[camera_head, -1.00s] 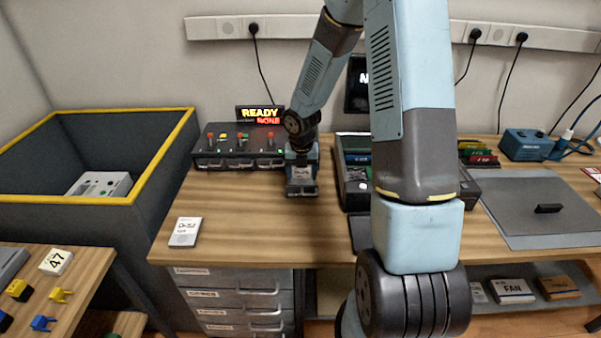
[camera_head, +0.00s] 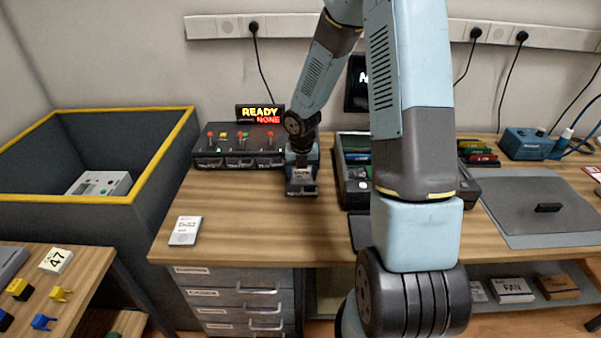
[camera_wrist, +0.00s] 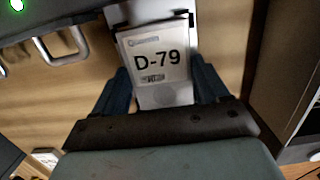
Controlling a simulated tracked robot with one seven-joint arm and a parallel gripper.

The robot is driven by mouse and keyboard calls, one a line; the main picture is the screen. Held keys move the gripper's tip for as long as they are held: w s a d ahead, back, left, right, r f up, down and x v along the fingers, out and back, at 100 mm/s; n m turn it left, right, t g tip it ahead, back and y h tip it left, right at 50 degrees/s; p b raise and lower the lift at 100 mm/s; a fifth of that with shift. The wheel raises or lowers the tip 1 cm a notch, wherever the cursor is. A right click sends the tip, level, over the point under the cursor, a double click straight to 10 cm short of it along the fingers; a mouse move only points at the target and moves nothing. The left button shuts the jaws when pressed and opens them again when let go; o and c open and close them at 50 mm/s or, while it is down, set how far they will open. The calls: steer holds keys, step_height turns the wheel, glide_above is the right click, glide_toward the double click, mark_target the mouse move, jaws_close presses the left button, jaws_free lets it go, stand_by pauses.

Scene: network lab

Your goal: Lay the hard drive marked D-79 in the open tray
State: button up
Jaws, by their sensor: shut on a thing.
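The hard drive marked D-79 (camera_wrist: 158,58) lies face up between the two fingers of my gripper (camera_wrist: 162,95) in the wrist view. The bay unit (camera_head: 238,150) has several handled fronts and a lit sign (camera_head: 260,114) reading READY and NONE. Which tray is open I cannot tell.
Another labelled drive (camera_head: 185,231) lies on the bench's left front. The dark box (camera_head: 352,190) with coloured items is close to the right of my gripper, partly behind my arm. A yellow-rimmed bin (camera_head: 160,155) stands left. A grey mat (camera_head: 535,215) lies right.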

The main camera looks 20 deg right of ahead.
steer(key=shift+f, duration=0.15)
steer(key=o, duration=1.3)
steer(key=shift+r, duration=4.05)
